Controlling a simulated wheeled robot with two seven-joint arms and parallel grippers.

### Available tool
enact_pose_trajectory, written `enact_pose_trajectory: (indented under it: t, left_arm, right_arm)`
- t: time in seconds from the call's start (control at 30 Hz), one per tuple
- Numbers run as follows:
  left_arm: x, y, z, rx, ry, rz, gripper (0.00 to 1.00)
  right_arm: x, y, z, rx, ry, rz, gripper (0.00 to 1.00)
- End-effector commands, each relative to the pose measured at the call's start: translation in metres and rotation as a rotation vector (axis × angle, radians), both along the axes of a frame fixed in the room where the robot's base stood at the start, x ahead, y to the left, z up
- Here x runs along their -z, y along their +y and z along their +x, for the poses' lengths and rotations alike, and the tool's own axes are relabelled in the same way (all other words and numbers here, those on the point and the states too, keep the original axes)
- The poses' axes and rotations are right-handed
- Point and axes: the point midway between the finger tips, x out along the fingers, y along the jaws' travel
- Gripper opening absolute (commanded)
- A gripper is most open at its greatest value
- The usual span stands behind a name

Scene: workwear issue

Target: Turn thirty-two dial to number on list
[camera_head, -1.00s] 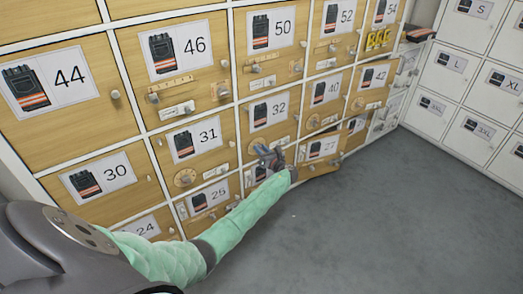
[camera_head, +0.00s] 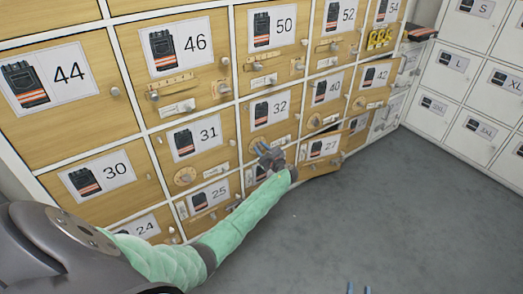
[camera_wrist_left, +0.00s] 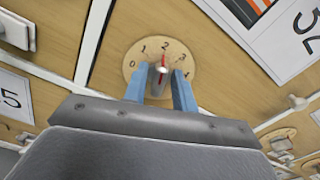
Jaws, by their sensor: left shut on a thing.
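The door marked 32 (camera_head: 270,108) is in the middle of the wooden locker wall. Its round dial (camera_head: 257,145) is partly hidden by my left gripper (camera_head: 268,152). In the left wrist view the wooden dial (camera_wrist_left: 190,55) shows numbers 0 to 4. Its grey knob (camera_wrist_left: 157,80) sits between the blue fingers of my left gripper (camera_wrist_left: 161,88), which is shut on it. The knob's red mark points at about 2. No list is readable in these views.
Other numbered doors with dials, knobs and latches surround 32. The door by 27 (camera_head: 322,168) stands partly ajar, right of my left gripper. White lockers (camera_head: 455,65) with size labels stand at the right. The grey floor (camera_head: 400,220) is clear.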

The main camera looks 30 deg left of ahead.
Motion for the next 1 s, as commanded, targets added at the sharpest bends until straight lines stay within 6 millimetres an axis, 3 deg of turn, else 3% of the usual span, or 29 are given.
enact_pose_trajectory:
  t: [0.43,0.47,0.5,0.83,1.0]
  left_arm:
    - [-0.001,0.0,0.0,0.0,-0.011,-0.004,0.04]
    - [-0.001,0.0,0.0,0.0,-0.011,-0.004,0.31]
    - [-0.001,0.0,0.0,0.0,-0.011,-0.004,0.35]
    - [0.0,-0.002,-0.001,0.0,-0.01,-0.004,0.35]
    - [0.001,-0.017,-0.007,0.001,-0.009,-0.006,0.35]
  right_arm:
    - [-0.005,0.0,0.001,0.001,-0.014,0.004,0.36]
    - [-0.005,0.0,0.001,0.001,-0.014,0.004,0.36]
    - [-0.005,0.0,0.001,0.001,-0.014,0.004,0.36]
    - [-0.004,0.001,0.001,0.0,-0.01,0.004,0.36]
    - [0.005,0.0,0.0,-0.002,0.026,-0.005,0.36]
